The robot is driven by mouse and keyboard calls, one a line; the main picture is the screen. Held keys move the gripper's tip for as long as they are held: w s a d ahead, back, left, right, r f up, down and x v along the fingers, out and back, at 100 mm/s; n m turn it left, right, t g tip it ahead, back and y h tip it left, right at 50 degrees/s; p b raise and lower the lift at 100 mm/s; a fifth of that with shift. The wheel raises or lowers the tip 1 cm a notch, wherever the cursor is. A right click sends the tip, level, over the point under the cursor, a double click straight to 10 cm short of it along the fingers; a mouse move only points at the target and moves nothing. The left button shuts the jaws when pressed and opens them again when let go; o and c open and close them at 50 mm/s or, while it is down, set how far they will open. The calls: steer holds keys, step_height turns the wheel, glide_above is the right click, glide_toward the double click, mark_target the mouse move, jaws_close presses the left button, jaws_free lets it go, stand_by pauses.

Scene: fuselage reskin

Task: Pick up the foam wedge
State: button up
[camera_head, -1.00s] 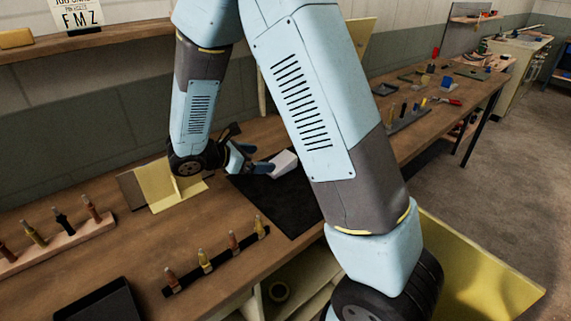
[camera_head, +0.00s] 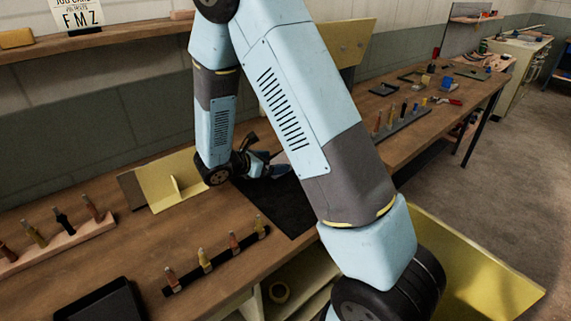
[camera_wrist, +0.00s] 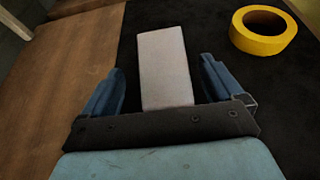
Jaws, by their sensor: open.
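The foam wedge (camera_wrist: 164,62) is a pale, whitish block lying on a black mat (camera_wrist: 210,25). In the wrist view it shows between the two blue fingers of my gripper (camera_wrist: 164,88), with a gap on each side. Its near end is hidden behind the dark gripper bar. In the head view my gripper (camera_head: 270,168) is low over the mat (camera_head: 284,208), and my arm hides the wedge there. The gripper is open, and I cannot tell its exact height above the mat.
A yellow tape roll (camera_wrist: 263,29) lies right of the wedge on the mat. A yellow angled panel (camera_head: 168,182) stands left of my gripper. A black strip (camera_head: 218,260) and a wooden rack (camera_head: 60,243) hold several upright fasteners. Bare bench lies between them.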

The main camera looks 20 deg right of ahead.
mark_target(280, 160)
steer(key=x, duration=0.5)
steer(key=shift+r, duration=0.15)
steer(key=c, duration=1)
